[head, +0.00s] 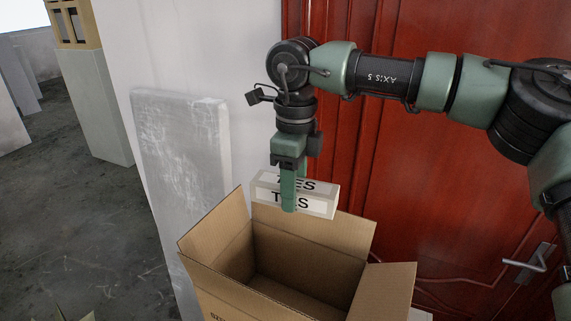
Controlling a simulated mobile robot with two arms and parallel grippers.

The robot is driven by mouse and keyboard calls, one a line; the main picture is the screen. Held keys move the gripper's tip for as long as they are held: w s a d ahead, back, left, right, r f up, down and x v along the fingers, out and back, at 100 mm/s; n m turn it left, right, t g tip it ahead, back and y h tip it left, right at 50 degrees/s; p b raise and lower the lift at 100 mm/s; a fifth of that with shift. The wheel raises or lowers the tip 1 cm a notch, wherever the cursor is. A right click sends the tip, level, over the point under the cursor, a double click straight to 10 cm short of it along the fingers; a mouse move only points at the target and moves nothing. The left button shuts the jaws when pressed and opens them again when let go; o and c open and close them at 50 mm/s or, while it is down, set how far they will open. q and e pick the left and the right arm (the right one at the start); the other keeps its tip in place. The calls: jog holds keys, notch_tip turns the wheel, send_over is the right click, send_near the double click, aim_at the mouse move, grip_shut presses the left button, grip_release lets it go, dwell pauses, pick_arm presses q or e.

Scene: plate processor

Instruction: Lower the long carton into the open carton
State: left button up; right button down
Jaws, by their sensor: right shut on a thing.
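The long carton (318,205) is a pale box with dark lettering on its faces. My right gripper (289,200) comes down from above and is shut on the long carton near its middle. The long carton is held about level, and in the picture it overlaps the back flap of the open carton (232,252). The open carton is brown cardboard with its flaps spread outward, and the part of its inside that shows looks empty. Its lower front is cut off by the bottom edge of the view. My left gripper is not in view.
A red door (440,215) with a metal handle (528,262) stands behind and to the right. A grey slab (180,160) leans on the white wall (200,45) to the left. The grey floor (60,215) at the left is mostly clear.

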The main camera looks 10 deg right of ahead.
jog(key=shift+f, duration=0.2)
jog(key=f+b, duration=0.1)
jog(key=s+f+b, duration=0.1)
jog(key=f+b, duration=0.1)
jog(key=shift+s+f, duration=0.15)
jog(key=shift+s, duration=0.05)
jog(key=f+b, duration=0.1)
jog(key=f, duration=0.1)
jog(key=f+b, duration=0.2)
jog(key=f, duration=0.1)
jog(key=shift+w+f, duration=0.2)
jog(key=shift+f, duration=0.15)
jog(key=shift+w, duration=0.15)
